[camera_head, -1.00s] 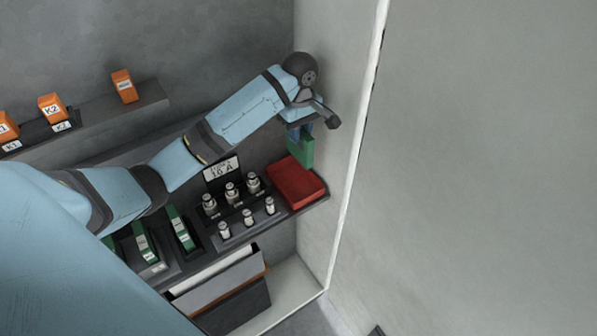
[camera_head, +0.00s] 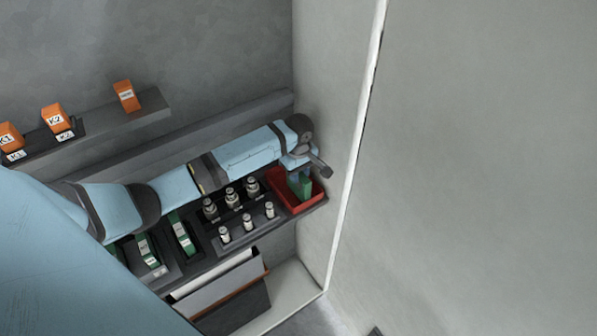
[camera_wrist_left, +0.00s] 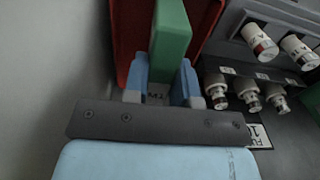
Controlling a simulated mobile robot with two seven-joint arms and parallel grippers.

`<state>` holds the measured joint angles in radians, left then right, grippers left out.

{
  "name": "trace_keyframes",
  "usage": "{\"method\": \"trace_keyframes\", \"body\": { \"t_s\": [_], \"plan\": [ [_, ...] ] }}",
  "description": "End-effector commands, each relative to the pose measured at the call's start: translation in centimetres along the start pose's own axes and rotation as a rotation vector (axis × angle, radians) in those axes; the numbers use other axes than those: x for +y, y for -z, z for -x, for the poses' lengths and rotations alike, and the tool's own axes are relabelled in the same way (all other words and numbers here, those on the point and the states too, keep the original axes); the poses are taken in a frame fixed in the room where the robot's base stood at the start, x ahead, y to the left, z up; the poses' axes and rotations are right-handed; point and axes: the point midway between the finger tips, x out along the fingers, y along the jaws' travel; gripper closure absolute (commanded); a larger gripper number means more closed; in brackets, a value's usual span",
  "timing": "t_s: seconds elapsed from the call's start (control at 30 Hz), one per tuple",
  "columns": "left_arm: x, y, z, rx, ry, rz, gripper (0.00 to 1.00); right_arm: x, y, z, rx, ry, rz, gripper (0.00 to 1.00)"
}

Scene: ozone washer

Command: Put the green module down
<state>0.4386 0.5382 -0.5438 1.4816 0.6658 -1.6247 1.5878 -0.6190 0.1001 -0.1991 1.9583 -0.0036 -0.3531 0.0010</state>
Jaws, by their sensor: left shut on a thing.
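The green module (camera_head: 305,187) is held upright by my left gripper (camera_head: 300,176), with its lower part inside the red tray (camera_head: 281,181) at the right end of the shelf. In the left wrist view the green module (camera_wrist_left: 171,38) stands between the two blue fingers of my left gripper (camera_wrist_left: 166,85), with the red tray (camera_wrist_left: 129,30) on both sides of it. I cannot tell whether the module touches the tray's floor. My right gripper is in neither view.
Several white-and-silver fuses (camera_head: 231,193) stand in a black holder left of the tray. More green modules (camera_head: 182,236) sit in slots further left. Orange blocks (camera_head: 127,96) stand on the upper ledge. A pale wall (camera_head: 338,130) rises close on the tray's right.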

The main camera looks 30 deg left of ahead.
Motion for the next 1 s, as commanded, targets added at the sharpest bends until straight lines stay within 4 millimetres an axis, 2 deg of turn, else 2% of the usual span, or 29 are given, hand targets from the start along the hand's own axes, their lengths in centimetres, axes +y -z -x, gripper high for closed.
{"method": "trace_keyframes", "body": {
  "t_s": [0.23, 0.27, 0.33, 0.37, 0.6, 0.73, 0.87, 1.0],
  "plan": [
    [0.0, 0.0, -0.3, -0.001, -0.001, 0.000, 1.00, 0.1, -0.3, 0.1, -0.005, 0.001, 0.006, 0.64],
    [0.0, 0.0, -0.3, -0.001, -0.001, 0.000, 0.68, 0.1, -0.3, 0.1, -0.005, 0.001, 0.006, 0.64],
    [0.0, 0.0, -0.3, -0.001, 0.000, 0.000, 0.52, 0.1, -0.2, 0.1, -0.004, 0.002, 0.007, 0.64],
    [0.0, 0.0, -0.3, -0.001, 0.000, 0.000, 0.49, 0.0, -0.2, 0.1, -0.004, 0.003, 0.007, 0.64],
    [0.0, 0.0, -0.2, 0.000, 0.000, 0.000, 0.49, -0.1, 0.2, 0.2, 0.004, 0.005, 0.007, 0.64],
    [0.1, 0.0, 0.5, 0.000, -0.001, -0.001, 0.49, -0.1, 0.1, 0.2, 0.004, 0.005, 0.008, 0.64],
    [0.1, 0.0, 2.5, 0.000, -0.005, -0.002, 0.49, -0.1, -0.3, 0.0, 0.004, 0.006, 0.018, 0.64],
    [0.1, 0.0, 5.6, 0.000, -0.004, -0.001, 0.49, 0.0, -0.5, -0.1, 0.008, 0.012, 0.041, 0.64]
  ]
}}
